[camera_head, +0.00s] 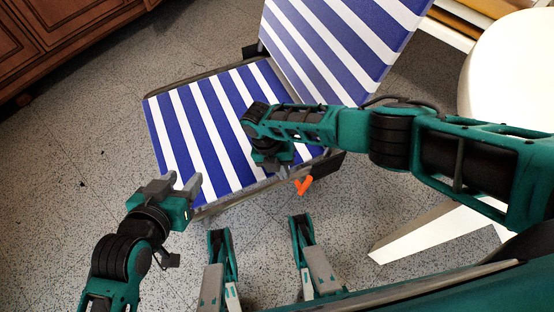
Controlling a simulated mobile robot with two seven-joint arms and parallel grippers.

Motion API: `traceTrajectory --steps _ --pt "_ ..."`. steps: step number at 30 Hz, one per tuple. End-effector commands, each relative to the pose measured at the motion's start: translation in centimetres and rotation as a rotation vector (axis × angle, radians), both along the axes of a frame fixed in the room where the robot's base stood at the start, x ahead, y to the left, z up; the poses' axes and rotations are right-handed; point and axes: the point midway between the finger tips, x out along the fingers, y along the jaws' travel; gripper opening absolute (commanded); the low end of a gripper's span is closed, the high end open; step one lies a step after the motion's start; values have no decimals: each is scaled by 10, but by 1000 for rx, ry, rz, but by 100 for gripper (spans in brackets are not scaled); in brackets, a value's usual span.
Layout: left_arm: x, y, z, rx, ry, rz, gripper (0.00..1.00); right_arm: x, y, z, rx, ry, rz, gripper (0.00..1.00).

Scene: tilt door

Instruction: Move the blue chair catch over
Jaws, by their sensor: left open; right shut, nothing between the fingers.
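The blue chair (205,125) has a blue-and-white striped seat and a raised striped backrest (335,45). A small orange V-shaped piece (303,186) shows by the seat's near right corner; I cannot tell if it is the catch. My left gripper (186,184) is open and empty at the seat's near left corner, its fingers pointing toward the seat's edge. My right gripper (271,160) is shut and empty over the seat's near right part, left of the orange piece. My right arm hides part of the seat and hinge side. I cannot tell if either gripper touches the chair.
A white round table (515,70) with a white leg (425,232) stands at the right, close to my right arm. A brown wooden cabinet (65,35) is at the upper left.

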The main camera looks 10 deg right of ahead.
Motion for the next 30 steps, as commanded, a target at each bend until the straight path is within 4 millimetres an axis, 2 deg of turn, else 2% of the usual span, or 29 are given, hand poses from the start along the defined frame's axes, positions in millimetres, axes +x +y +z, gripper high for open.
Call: traceTrajectory --steps 3,10,23,30 --pt "4 -1 7 -5 -12 1 46 -7 -15 1 -1 0 0 0" --pt "5 -1 9 -6 -18 3 46 -17 -30 -2 0 0 -2 0" --pt "4 1 6 -4 -14 7 46 -19 -32 -2 0 0 -2 0" --pt "2 1 8 -4 -10 8 46 -12 -33 -1 35 10 -6 0"
